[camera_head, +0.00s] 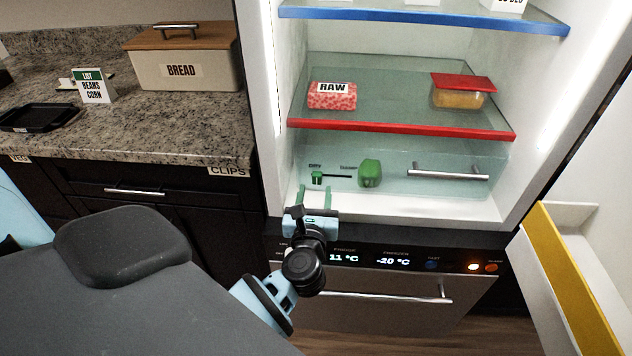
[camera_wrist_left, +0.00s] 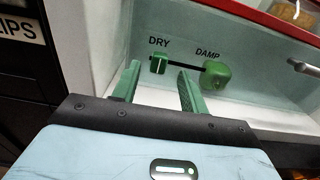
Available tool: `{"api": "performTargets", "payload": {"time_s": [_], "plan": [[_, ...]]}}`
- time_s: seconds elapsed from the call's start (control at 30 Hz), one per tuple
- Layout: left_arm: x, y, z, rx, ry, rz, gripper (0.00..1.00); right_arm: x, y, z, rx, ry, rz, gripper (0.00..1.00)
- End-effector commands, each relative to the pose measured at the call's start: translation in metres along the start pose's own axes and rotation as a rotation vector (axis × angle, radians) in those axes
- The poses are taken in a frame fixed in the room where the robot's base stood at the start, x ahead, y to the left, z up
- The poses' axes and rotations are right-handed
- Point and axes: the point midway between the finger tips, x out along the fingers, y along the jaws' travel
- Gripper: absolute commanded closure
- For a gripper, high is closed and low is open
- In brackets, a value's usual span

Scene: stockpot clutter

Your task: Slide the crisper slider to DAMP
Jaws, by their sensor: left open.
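The crisper drawer (camera_head: 400,160) is a clear greenish front at the bottom of the open fridge. Its small green slider (camera_head: 317,177) sits at the left end of a dark track, under the DRY label; it also shows in the left wrist view (camera_wrist_left: 158,64). The DAMP label (camera_wrist_left: 207,53) is at the track's right end. A larger green thing (camera_wrist_left: 216,75) shows by that end, seemingly behind the clear front. My left gripper (camera_head: 314,196) is open and empty, just in front of and below the slider, apart from it. My right gripper is not in view.
A red-edged shelf (camera_head: 400,128) with a RAW pack (camera_head: 332,97) and a red-lidded box (camera_head: 460,92) is above the drawer. The drawer's bar handle (camera_head: 447,173) is to the right. The open fridge door (camera_head: 570,270) stands at right, the counter (camera_head: 150,135) at left.

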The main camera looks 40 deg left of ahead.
Motion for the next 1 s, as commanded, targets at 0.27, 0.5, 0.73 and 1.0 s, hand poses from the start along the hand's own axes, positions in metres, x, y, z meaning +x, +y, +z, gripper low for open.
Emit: {"api": "performTargets", "payload": {"time_s": [0.27, 0.5, 0.73, 1.0], "plan": [[0.036, 0.0, 0.001, 0.001, -0.001, -0.001, 0.56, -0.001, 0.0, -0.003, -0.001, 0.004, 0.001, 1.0], [0.043, 0.0, 0.0, 0.002, 0.0, -0.001, 0.56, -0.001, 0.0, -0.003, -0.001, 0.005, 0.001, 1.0], [0.042, 0.0, 0.0, 0.002, 0.0, 0.0, 0.66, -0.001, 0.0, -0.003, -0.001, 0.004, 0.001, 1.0], [0.042, 0.0, 0.0, 0.002, 0.0, 0.0, 1.0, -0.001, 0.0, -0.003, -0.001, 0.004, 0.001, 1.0]]}}
